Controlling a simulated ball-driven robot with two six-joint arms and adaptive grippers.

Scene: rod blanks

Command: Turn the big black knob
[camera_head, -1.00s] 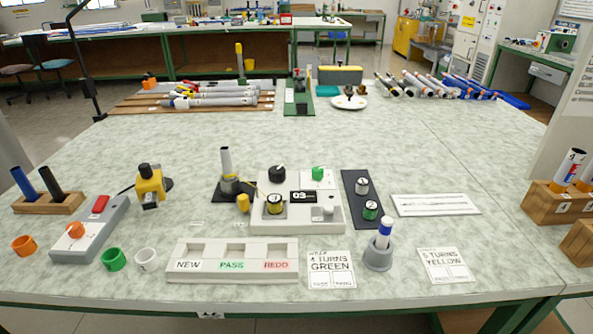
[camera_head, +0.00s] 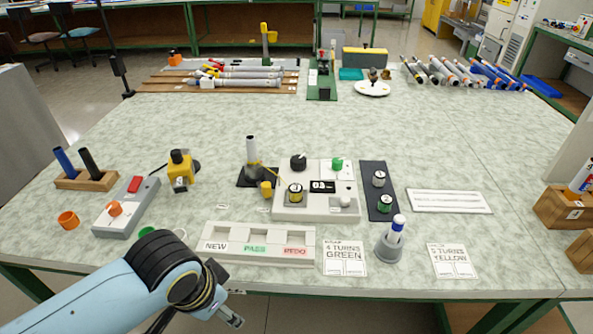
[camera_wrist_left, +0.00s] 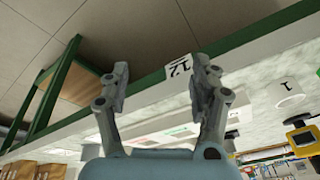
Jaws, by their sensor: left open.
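The big black knob (camera_head: 298,162) stands on the top left of the white panel box (camera_head: 315,212) in the middle of the table. A green knob (camera_head: 337,164) and a small dark display (camera_head: 321,187) are on the same box. My left gripper (camera_head: 232,318) is in front of the table's near edge, well short of the knob. In the left wrist view its two fingers (camera_wrist_left: 160,85) are apart with nothing between them. The knob cannot be made out in the wrist view. My right gripper is not in view.
A labelled tray (camera_head: 258,244) lies between my left arm and the panel box. A grey box with an orange knob (camera_head: 125,207) and a yellow device (camera_head: 180,172) stand to the left. A grey holder with a blue-capped tube (camera_head: 391,240) stands at right.

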